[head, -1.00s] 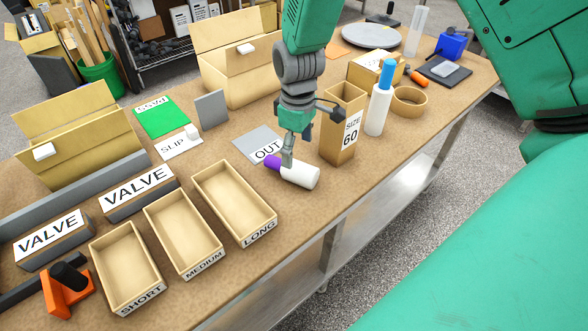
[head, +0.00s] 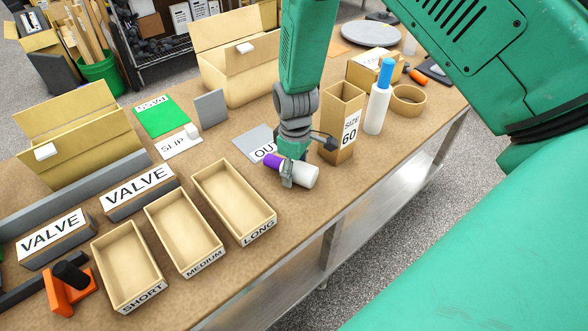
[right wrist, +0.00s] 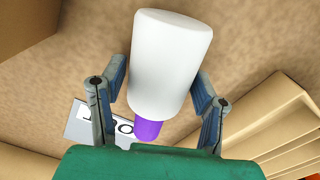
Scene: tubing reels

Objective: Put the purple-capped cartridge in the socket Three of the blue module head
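The purple-capped cartridge (head: 304,175) is a white cylinder lying on the brown table, its purple cap (head: 273,161) pointing left. My right gripper (head: 287,177) is down over it, with a finger across its near side. In the right wrist view the white body (right wrist: 170,60) lies between the two fingers (right wrist: 160,90), with the purple cap (right wrist: 147,129) toward the palm. The fingers are spread and close to its sides; firm contact is not clear. The blue module head and its socket Three are not visible now. My left gripper is not in view.
A SIZE 60 box (head: 342,118) and a white bottle with a blue top (head: 379,97) stand just right of the gripper. The LONG tray (head: 266,228) is at the left front, beside MEDIUM (head: 203,263) and SHORT (head: 142,297). A grey OUT card (head: 247,143) lies behind the cartridge.

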